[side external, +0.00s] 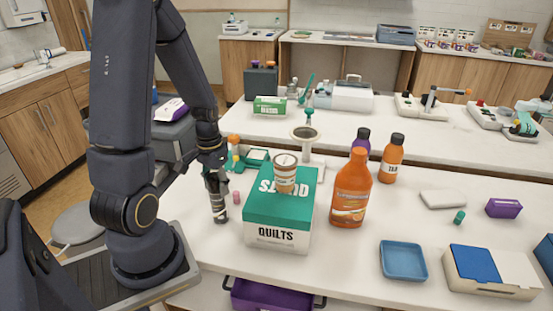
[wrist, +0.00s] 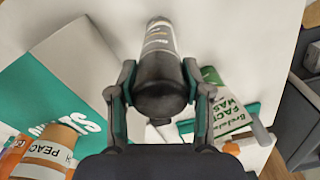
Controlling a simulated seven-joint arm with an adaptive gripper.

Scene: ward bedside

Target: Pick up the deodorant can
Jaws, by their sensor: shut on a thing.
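The deodorant can, a slim dark cylinder with a grey and white printed label, shows in the side view (side external: 218,205) at the left of the near table and in the wrist view (wrist: 161,42). My gripper (side external: 213,168) comes down from above and is shut around the can's black upper end. In the wrist view, my gripper's fingers (wrist: 160,92) press on both sides of that black end. The can stands near upright, slightly tilted. I cannot tell whether its base touches the table.
A green and white quilts box (side external: 278,236) with a peach-labelled tub (side external: 285,172) on it stands just right of the can. A small pink item (side external: 236,197) lies between. A face wash pack (wrist: 222,105) is close by. Orange bottles (side external: 351,190) stand further right.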

